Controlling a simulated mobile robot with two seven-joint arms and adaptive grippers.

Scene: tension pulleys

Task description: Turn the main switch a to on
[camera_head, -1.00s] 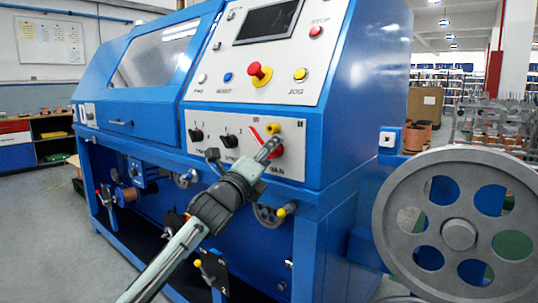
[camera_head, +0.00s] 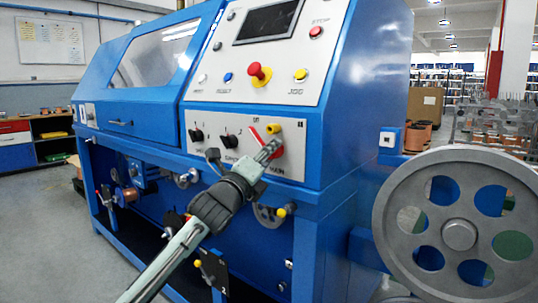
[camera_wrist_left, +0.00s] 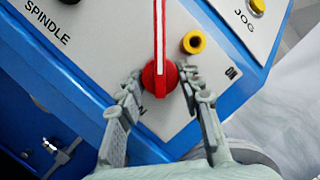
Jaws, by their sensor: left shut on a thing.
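The main switch is a red rotary knob (camera_wrist_left: 161,78) with a white-striped red pointer, on a pale panel. In the left wrist view its pointer runs up the picture, away from the "ON" label (camera_wrist_left: 231,73) at the right. In the head view the red pointer (camera_head: 255,135) slants up and left. My left gripper (camera_wrist_left: 161,84) is shut on the knob, one finger on each side; it also shows in the head view (camera_head: 271,148), covering part of the switch. My right gripper is not in view.
A yellow round fitting (camera_wrist_left: 193,42) sits close beside the switch. Black selector knobs (camera_head: 229,140) are to its left. A red and yellow stop button (camera_head: 259,74) is above. A big grey wheel (camera_head: 459,235) stands at the right.

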